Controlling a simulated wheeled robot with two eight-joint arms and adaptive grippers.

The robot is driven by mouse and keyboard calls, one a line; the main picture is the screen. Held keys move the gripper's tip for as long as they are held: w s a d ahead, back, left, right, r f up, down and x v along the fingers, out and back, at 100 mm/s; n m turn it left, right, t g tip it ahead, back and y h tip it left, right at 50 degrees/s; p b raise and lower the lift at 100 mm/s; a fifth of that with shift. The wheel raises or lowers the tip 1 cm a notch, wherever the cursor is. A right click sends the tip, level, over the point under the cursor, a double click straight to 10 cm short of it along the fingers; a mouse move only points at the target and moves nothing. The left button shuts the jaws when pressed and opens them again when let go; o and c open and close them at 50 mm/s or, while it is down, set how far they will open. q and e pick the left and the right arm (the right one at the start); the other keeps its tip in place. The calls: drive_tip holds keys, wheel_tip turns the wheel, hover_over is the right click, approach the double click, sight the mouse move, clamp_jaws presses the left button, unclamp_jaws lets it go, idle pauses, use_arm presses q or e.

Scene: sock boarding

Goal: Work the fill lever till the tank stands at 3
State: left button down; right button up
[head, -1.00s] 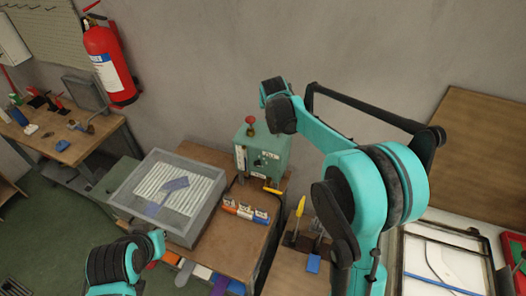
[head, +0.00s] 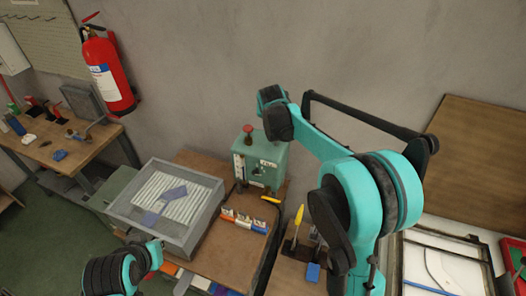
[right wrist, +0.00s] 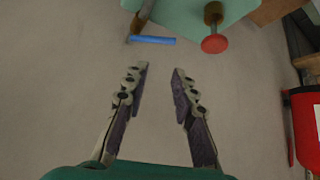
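The green tank (head: 264,164) stands at the back of the middle bench, against the wall. A red knob (head: 248,128) tops it, and a pale gauge strip (head: 239,167) is on its front left; the level is too small to read. A yellow handle (head: 270,199) shows at its lower front. In the right wrist view, the tank (right wrist: 165,10), red knob (right wrist: 215,44) and a blue bar (right wrist: 153,39) appear at the top, beyond the fingers. My right gripper (right wrist: 160,82) is open and empty, apart from them. My left gripper's fingers are not visible.
A grey tray (head: 205,228) with a ribbed floor and a bluish sock-like piece stands left of the tank. Small orange, white and blue blocks (head: 243,221) sit before the tank. A fire extinguisher (head: 108,72) hangs at left.

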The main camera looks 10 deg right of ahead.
drive_tip(key=w+f+m+g+p, duration=0.2)
drive_tip(key=m, duration=0.3)
drive_tip(key=w+d+f+m+g+y+p, duration=0.1)
drive_tip(key=w+f+m+g+p, duration=0.1)
drive_tip(key=m, duration=0.3)
drive_tip(key=w+d+f+m+g+p, duration=0.1)
drive_tip(key=w+f+m+g+p, duration=0.1)
drive_tip(key=f+m+p, duration=0.1)
drive_tip(key=shift+w+d+f+m+y+p, duration=0.1)
drive_tip(key=shift+w+f+m+y+p, duration=0.2)
drive_tip(key=shift+m, duration=0.4)
drive_tip(key=shift+d+f+m+y+p, duration=0.1)
drive_tip(key=shift+f+m, duration=0.25)
drive_tip(key=shift+m, duration=0.35)
clamp_jaws()
